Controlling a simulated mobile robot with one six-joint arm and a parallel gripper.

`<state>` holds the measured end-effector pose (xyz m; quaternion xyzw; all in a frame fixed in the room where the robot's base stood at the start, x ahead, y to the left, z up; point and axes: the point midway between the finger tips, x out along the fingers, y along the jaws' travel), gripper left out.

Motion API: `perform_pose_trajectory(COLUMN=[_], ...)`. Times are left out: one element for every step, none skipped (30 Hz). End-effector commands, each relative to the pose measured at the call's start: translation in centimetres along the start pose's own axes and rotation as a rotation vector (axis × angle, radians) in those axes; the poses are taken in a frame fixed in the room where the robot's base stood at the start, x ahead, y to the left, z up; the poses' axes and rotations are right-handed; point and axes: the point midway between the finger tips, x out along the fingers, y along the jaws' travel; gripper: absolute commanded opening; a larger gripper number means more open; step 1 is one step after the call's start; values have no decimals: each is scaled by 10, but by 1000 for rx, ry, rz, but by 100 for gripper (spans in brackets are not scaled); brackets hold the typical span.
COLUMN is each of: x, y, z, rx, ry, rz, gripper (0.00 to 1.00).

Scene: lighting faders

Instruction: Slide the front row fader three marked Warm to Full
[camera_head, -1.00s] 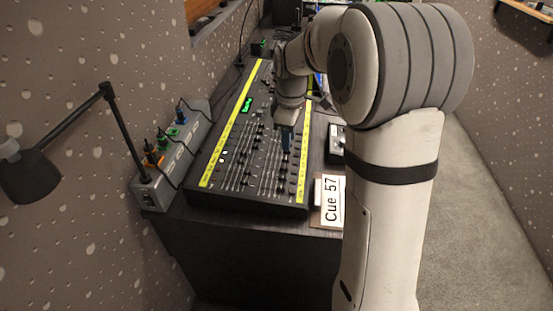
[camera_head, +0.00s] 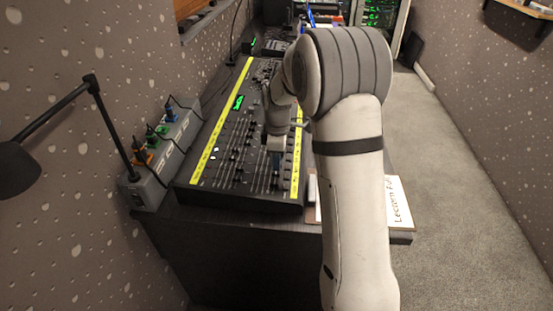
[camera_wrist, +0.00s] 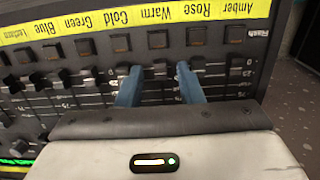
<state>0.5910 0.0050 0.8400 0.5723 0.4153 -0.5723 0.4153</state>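The lighting console (camera_head: 240,199) is black, with yellow label strips and rows of faders. In the wrist view its label strip (camera_wrist: 60,26) reads upside down, with Amber, Rose, Warm, Cold and others running from right to left. The Warm fader's knob (camera_wrist: 160,69) shows below the Warm label and its button, near the 0 end of the scale. My gripper (camera_wrist: 159,90) is open, its two blue fingers on either side of this knob, with gaps visible. In the head view my gripper (camera_head: 275,162) is low over the console's near right part. Finger depth is hard to judge.
Neighbouring fader knobs (camera_wrist: 197,64) sit close beside the fingers. A grey box with coloured plugs (camera_head: 165,150) stands left of the console, near a black lamp (camera_head: 60,120). A lettered card (camera_head: 399,203) lies right of my arm. Open carpet (camera_head: 455,200) is farther right.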

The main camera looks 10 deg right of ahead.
Motion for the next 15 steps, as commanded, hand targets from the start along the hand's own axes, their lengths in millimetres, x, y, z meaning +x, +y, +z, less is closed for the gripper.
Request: perform_pose_trajectory(x=[0, 0, 0, 0, 0, 0, 0, 0, 0, 0, 0, 0, 0, 0, 0], y=[0, 0, 0, 0, 0, 0, 0, 0, 0, 0, 0, 0, 0, 0, 0], z=[0, 0, 0, 0, 0, 0, 0, 0, 0, 0, 0, 0, 0, 0, 0], rx=[0, 0, 0, 0, 0, 0, 0, 0, 0, 0, 0, 0, -1, -1, -1], ry=[0, 0, 0, 0, 0, 0, 0, 0, 0, 0, 0, 0, 0, 0, 0], rz=[0, 0, 0, 0, 0, 0, 0, 0, 0, 0, 0, 0, 0, 0, 0], gripper=[34, 34, 34, 34, 34, 30, 28, 25, 22, 20, 17, 14, 12, 9, 6])
